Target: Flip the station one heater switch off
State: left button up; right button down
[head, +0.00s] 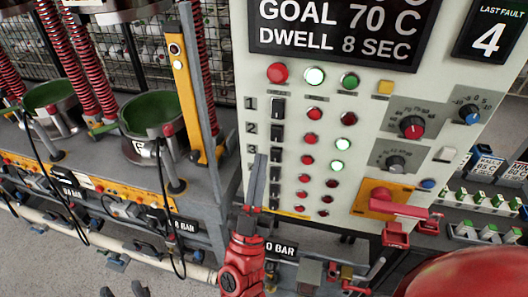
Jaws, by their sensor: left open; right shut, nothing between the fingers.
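The control panel (365,150) fills the right half of the head view. Its numbered column has black heater switches: switch one (278,108) is at the top, with switches two (278,133) and three (277,155) below it. Which way switch one is tipped is too small to tell. My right gripper (258,165) is shut and empty, pointing up, its tips at the left of switch three and below switch one. It hides part of the lower column.
A red handle (395,207) and knobs (412,127) sit further right. A yellow post (188,90) and green-lined cups (150,115) stand at left. A display (345,28) is above.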

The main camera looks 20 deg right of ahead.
jog(key=v, duration=0.2)
jog(key=shift+s+a+f, duration=0.1)
jog(key=shift+s+a, duration=0.1)
jog(key=shift+s, duration=0.15)
jog(key=shift+a, duration=0.1)
